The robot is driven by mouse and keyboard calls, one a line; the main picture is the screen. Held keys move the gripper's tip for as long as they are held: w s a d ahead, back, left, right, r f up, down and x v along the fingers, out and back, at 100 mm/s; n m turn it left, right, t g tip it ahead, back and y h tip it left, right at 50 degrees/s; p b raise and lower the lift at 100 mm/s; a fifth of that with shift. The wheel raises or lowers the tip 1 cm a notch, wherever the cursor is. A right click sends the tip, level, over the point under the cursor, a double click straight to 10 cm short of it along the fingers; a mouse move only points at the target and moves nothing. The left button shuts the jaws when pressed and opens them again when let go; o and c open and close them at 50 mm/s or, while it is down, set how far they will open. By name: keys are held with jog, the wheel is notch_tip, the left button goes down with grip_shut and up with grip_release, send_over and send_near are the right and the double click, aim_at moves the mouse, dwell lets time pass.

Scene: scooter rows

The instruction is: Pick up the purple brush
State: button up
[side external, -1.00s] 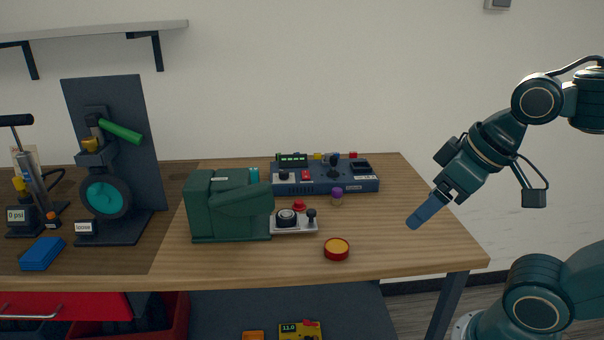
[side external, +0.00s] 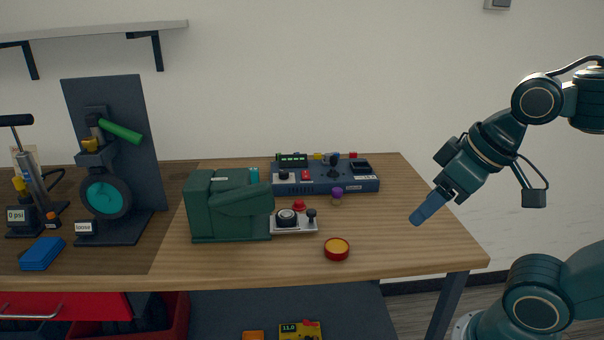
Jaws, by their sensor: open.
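A small purple-topped item (side external: 336,192), which looks like the purple brush, stands on the wooden table in front of the blue control box. Its lower part is greyish and too small to make out. My gripper (side external: 420,217) is to the right of it, above the right side of the table, pointing down and left. Its blue fingers overlap in this view, and I see nothing held between them. It is open and well apart from the brush.
A dark green machine (side external: 230,208) stands left of the brush, with a small grey control panel (side external: 293,227) beside it. The blue control box (side external: 312,184) is behind. The table's right side is clear.

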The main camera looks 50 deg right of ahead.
jog(key=w+d+r+m+g, duration=0.1)
jog(key=w+d+r+m, duration=0.1)
jog(key=w, duration=0.3)
jog(key=w+d+r+m, duration=0.1)
jog(key=w+r+m, duration=0.1)
jog(key=w+m, duration=0.15)
jog(key=m+g, duration=0.5)
jog(key=m, duration=0.9)
send_over(337, 189)
notch_tip(337, 189, down, 12)
jog(key=shift+w+f, duration=0.1)
jog(key=shift+f, duration=4.35)
